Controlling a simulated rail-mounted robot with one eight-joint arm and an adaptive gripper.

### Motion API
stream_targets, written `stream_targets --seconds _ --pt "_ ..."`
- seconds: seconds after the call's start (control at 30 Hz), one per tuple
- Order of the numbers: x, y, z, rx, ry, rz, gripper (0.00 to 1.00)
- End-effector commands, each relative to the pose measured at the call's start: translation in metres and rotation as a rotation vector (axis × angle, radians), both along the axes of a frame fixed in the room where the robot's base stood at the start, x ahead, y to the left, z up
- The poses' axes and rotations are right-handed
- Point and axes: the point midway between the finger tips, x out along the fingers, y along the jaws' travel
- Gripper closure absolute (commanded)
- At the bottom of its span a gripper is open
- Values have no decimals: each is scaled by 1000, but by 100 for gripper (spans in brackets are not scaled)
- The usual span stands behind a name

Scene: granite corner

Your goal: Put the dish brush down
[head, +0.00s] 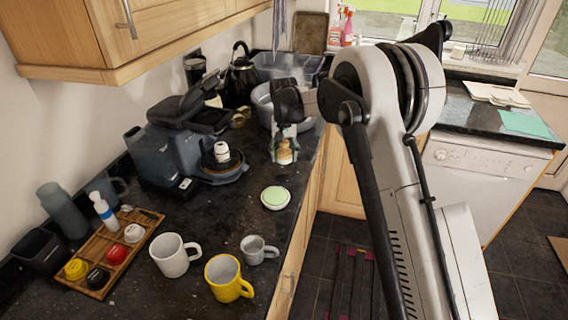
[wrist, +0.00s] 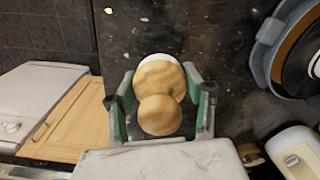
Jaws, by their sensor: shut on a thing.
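The dish brush (wrist: 160,85) has a round wooden knob and head with a white edge showing at its far side in the wrist view. My gripper (wrist: 160,108) is shut on it, with a green-lined finger on each side. In the head view the brush (head: 285,152) hangs or stands upright between the fingers of my gripper (head: 285,143), over the dark granite counter (head: 225,215) near its front edge. I cannot tell whether its bristles touch the counter.
A green-topped round item (head: 275,198) lies on the counter nearer the camera. A coffee machine (head: 170,150) stands to the left, a grey basin (head: 265,100) behind. White, yellow (head: 228,279) and grey mugs and a wooden tray (head: 112,255) stand in front. Bare counter lies between.

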Motion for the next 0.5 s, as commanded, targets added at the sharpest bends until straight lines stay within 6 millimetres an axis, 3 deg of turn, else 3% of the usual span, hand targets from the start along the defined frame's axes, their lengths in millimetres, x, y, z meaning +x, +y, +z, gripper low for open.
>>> stream_targets --seconds 0.17,0.37,0.5 --pt "2 0 -10 0 0 0 94" --pt "1 0 -36 0 0 0 94" --pt "1 0 -41 0 0 0 94"
